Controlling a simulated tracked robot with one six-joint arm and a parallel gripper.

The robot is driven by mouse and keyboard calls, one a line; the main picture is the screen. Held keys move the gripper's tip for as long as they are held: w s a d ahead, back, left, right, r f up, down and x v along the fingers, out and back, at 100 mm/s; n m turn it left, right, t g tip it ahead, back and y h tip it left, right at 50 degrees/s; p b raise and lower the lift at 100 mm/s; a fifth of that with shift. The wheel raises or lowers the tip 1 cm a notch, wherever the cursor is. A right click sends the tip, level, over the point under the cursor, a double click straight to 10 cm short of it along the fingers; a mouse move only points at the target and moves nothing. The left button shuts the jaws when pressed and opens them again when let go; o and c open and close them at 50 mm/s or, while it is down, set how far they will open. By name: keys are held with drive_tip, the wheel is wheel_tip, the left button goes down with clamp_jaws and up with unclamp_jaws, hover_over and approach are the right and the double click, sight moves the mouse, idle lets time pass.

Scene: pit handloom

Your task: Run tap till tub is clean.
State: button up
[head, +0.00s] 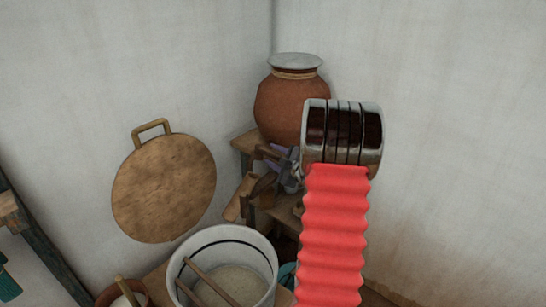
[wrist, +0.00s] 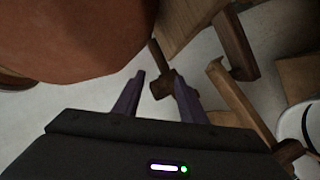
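A white tub (head: 222,239) with a dark line inside its rim stands at the bottom of the head view. It holds a pale, cloudy content and wooden sticks (head: 207,283); its rim also shows at the right of the wrist view (wrist: 284,125). A brown clay pot (head: 285,107) with a grey lid stands behind it on a wooden stand. My gripper (wrist: 160,85) is open below the pot. A dark wooden piece (wrist: 163,88), possibly the tap, shows at its fingertips; I cannot tell whether the fingers touch it. I see no running water.
A round wooden board (head: 164,188) with a handle leans on the left wall. The wooden stand (head: 243,141) has stepped planks and legs close around my gripper. A small brown pot (head: 112,292) stands left of the tub. The right wall is bare.

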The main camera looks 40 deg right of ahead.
clamp_jaws()
idle(0.4)
drive_tip(key=shift+a, duration=0.15)
